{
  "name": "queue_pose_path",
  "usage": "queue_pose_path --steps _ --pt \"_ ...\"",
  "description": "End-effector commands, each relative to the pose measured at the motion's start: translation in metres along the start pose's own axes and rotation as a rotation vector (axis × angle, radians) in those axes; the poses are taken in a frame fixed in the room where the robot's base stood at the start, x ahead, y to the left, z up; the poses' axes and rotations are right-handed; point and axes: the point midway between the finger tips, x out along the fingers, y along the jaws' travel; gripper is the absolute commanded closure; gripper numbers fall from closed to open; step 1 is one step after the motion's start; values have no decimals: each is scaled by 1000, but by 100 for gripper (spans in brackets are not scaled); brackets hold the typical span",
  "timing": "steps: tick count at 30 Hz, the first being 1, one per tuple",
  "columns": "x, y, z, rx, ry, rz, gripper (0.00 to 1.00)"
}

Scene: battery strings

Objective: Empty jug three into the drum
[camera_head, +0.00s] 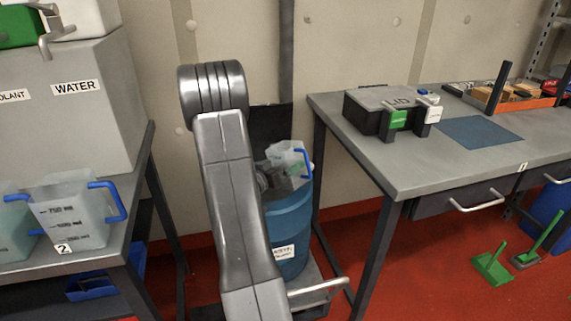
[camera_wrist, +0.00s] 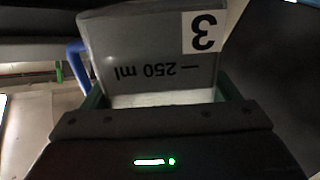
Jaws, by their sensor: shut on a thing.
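Jug three is translucent with a blue handle and shows in the head view (camera_head: 287,163) over the mouth of the blue drum (camera_head: 290,225), looking tilted. In the wrist view, jug three (camera_wrist: 150,45) fills the space ahead of my gripper (camera_wrist: 160,95), with its "3" label and 250 ml mark upside down. My gripper is shut on the jug, green fingers at either side. A pale band shows at the jug's near end; I cannot tell whether it is liquid. My arm hides part of the drum and gripper in the head view. The drum's inside is hidden.
Jug two (camera_head: 75,215) stands on the left bench beside another jug, below a grey tank labelled WATER (camera_head: 70,110). The right workbench (camera_head: 360,150) holds a black case (camera_head: 380,112) and a blue mat (camera_head: 480,132). A grey post rises behind the drum.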

Motion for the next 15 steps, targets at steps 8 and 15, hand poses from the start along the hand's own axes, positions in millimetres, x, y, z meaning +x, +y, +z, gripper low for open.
queue_pose_path --steps 8,15 --pt "0 1 -3 -62 0 1 55" --pt "-1 0 -2 -101 -1 1 55"
